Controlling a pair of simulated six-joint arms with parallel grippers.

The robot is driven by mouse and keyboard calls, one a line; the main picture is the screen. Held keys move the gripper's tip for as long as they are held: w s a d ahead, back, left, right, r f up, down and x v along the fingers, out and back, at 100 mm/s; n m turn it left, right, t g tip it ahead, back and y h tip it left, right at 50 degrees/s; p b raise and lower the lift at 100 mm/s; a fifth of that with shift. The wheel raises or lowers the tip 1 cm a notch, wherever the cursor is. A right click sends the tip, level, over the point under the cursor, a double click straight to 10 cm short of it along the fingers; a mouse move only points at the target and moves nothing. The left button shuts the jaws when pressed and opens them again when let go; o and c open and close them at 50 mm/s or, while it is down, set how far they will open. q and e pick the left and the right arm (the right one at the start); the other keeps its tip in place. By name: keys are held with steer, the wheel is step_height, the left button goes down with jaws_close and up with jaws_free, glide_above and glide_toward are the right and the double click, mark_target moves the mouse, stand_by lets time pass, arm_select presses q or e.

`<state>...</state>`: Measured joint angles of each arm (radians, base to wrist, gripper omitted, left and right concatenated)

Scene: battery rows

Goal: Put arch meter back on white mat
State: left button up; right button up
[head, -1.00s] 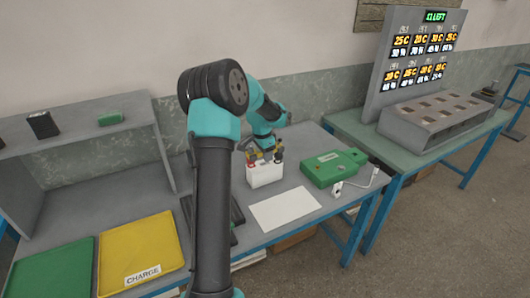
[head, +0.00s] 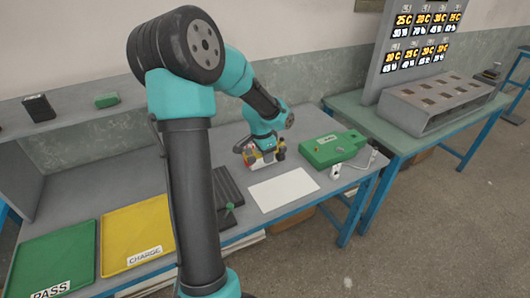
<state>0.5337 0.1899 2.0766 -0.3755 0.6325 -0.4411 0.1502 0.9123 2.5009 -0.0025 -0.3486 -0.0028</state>
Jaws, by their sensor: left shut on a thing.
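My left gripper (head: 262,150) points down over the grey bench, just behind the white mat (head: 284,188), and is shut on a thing. That thing (head: 268,158) shows white, with red and yellowish parts. It is small and mostly hidden by the gripper, so I cannot clearly tell its shape or whether it touches the bench; I take it for the arch meter. The white mat lies flat and empty near the bench's front edge. My right gripper is not in view.
A green device (head: 333,147) with cables stands right of the mat. A dark tray (head: 228,184) lies to its left. Yellow CHARGE (head: 137,222) and green PASS (head: 52,250) trays lie further left. A grey slotted rack (head: 444,103) stands on the right table.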

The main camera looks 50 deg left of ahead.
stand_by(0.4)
arm_select(q)
steer(key=s+d+f+m, duration=0.2)
steer(key=d+f+m, duration=0.3)
steer(key=d+m, duration=0.3)
steer(key=s+d+f+m+g+h, duration=0.1)
steer(key=d+f+m, duration=0.3)
steer(key=d+m, duration=0.4)
steer(key=shift+s+d+f+m+g, duration=0.35)
steer(key=shift+s+m, duration=0.4)
steer(key=shift+m, duration=0.35)
steer(key=w+a, duration=0.3)
steer(key=w+a+f, duration=0.1)
steer(key=w+a, duration=0.2)
steer(key=a, duration=0.1)
steer(key=w+a, duration=0.4)
steer(key=shift+a+f, duration=0.15)
steer(key=shift+f, duration=0.05)
